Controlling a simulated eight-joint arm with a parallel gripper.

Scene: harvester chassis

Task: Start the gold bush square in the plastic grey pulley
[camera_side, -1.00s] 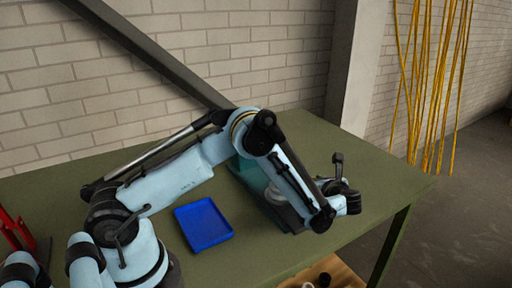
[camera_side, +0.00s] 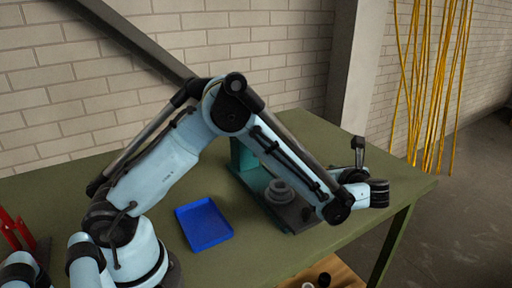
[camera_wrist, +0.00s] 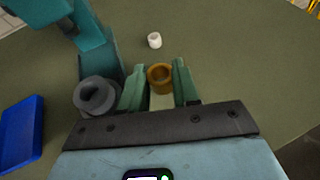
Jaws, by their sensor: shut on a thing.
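The gold bush (camera_wrist: 160,76) is held between the two green fingers of my gripper (camera_wrist: 159,72) in the wrist view, with its open round end showing. The grey pulley (camera_wrist: 84,92) is left of the gripper in that view, with its round bore facing up. In the side view the pulley (camera_side: 281,191) sits on the dark base of a teal fixture. The bush is apart from the pulley. My gripper is to the right of the pulley in the side view, where its fingers and the bush cannot be made out.
The teal fixture (camera_side: 243,158) stands upright behind the pulley. A blue tray (camera_side: 204,224) lies on the green table (camera_side: 130,190) to the left. A small white round part (camera_wrist: 154,40) lies beyond the gripper in the wrist view. The table around that part is clear.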

